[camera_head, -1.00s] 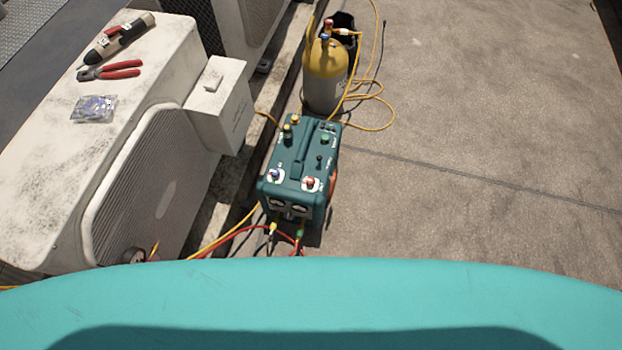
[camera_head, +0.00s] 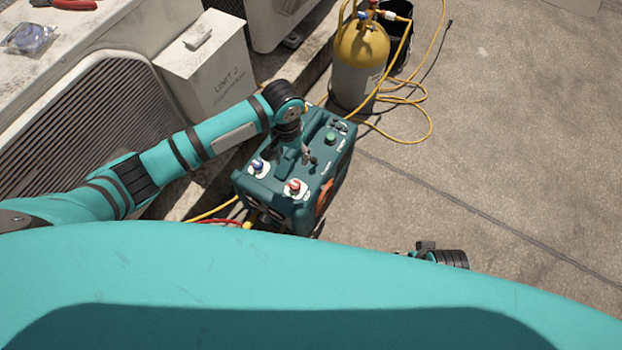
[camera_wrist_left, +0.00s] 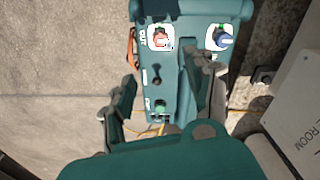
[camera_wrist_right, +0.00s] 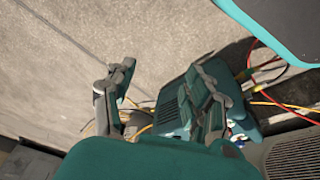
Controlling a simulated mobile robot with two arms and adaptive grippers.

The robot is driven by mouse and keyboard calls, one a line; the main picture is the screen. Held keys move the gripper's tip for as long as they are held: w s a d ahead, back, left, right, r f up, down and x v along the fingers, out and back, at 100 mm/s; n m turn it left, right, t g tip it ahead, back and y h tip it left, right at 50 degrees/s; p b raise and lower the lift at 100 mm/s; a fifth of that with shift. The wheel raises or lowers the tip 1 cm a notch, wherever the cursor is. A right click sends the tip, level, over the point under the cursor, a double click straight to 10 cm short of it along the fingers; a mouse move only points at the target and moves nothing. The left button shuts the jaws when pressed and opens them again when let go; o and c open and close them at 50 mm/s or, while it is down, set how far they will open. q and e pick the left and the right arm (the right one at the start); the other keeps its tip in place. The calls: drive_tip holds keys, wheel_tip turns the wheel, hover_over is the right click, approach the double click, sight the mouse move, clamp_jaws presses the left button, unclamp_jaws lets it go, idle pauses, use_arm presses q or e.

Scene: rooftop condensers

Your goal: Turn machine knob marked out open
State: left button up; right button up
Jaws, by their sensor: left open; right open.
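The teal machine (camera_head: 325,180) stands on the ground. Its red knob (camera_head: 294,187) sits on a white plate near the front edge, and its blue knob (camera_head: 258,167) is to the left. In the left wrist view "OUT" is printed beside the red knob (camera_wrist_left: 160,38); the blue knob (camera_wrist_left: 222,38) is to its right. My left gripper (camera_head: 302,155) is above the machine's top, behind the red knob. In the left wrist view its open fingers (camera_wrist_left: 165,82) are empty and apart from the red knob. My right gripper (camera_wrist_right: 160,88) is open and empty, right of the machine.
A yellow-topped grey cylinder (camera_head: 358,65) with yellow hoses (camera_head: 410,110) stands behind the machine. A white unit box (camera_head: 208,65) and a grille housing (camera_head: 85,125) flank it on the left. The concrete at right (camera_head: 520,130) is clear.

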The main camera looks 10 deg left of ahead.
use_arm(q)
drive_tip(key=b, duration=0.3)
approach(295, 185)
drive_tip(key=shift+w+d, duration=0.1)
drive_tip(key=shift+w, duration=0.05)
drive_tip(key=shift+f+b, duration=0.45)
drive_tip(key=shift+f, duration=0.55)
use_arm(e)
drive_tip(key=w+v, duration=0.1)
drive_tip(key=v, duration=0.9)
use_arm(q)
wheel_tip(295, 185, down, 4)
drive_tip(key=shift+r+b, duration=0.2)
drive_tip(key=shift+b, duration=0.5)
wheel_tip(295, 185, down, 3)
drive_tip(key=shift+r+b, duration=0.1)
drive_tip(key=shift+b, duration=0.45)
drive_tip(key=shift+f, duration=0.3)
use_arm(e)
drive_tip(key=w+a+r+t+y, duration=0.1)
drive_tip(key=w+a+r+t, duration=0.1)
drive_tip(key=w+t, duration=0.3)
drive_tip(key=w, duration=0.3)
drive_tip(key=shift+w, duration=0.2)
use_arm(q)
drive_tip(key=shift+c, duration=0.3)
use_arm(e)
drive_tip(key=shift+a+r, duration=0.1)
